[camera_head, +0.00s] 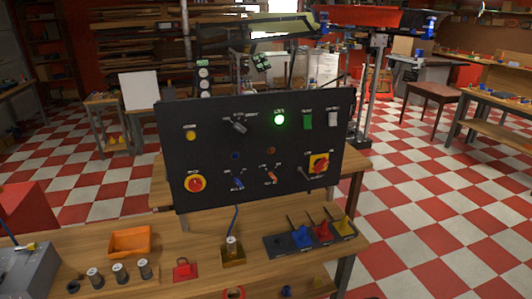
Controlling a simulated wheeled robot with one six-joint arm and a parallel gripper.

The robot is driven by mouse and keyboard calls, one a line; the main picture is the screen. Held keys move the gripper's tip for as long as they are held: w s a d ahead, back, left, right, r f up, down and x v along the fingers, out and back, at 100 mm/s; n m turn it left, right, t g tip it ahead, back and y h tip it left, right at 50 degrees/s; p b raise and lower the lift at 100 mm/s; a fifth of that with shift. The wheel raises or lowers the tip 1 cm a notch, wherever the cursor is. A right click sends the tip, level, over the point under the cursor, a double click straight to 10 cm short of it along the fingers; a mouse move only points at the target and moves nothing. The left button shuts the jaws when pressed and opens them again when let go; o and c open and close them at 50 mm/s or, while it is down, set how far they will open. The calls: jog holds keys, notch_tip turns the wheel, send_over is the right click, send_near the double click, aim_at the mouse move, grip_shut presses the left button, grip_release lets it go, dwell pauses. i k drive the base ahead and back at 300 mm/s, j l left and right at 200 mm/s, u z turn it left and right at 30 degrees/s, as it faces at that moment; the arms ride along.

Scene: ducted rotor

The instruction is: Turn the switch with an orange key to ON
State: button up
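A black upright control panel (330,133) stands on a wooden table in the middle of the head camera view. The switch with an orange key (271,176) is in its lower row, right of centre. The key looks slanted, and its labels are too small to read. A switch with a blue key (238,182) is just to its left. A dim brownish-orange round spot (271,150) sits above the orange key, and a dark blue one (235,155) above the blue key. I cannot see my gripper in this view.
In front, the table (205,252) holds an orange bin (130,241), metal cylinders and a dark tray (275,247) of coloured pieces.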

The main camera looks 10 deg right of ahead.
aim_at(271, 173)
jog(key=i+j+z, duration=0.35)
jog(key=i+j, duration=0.25)
jog(key=i, duration=0.15)
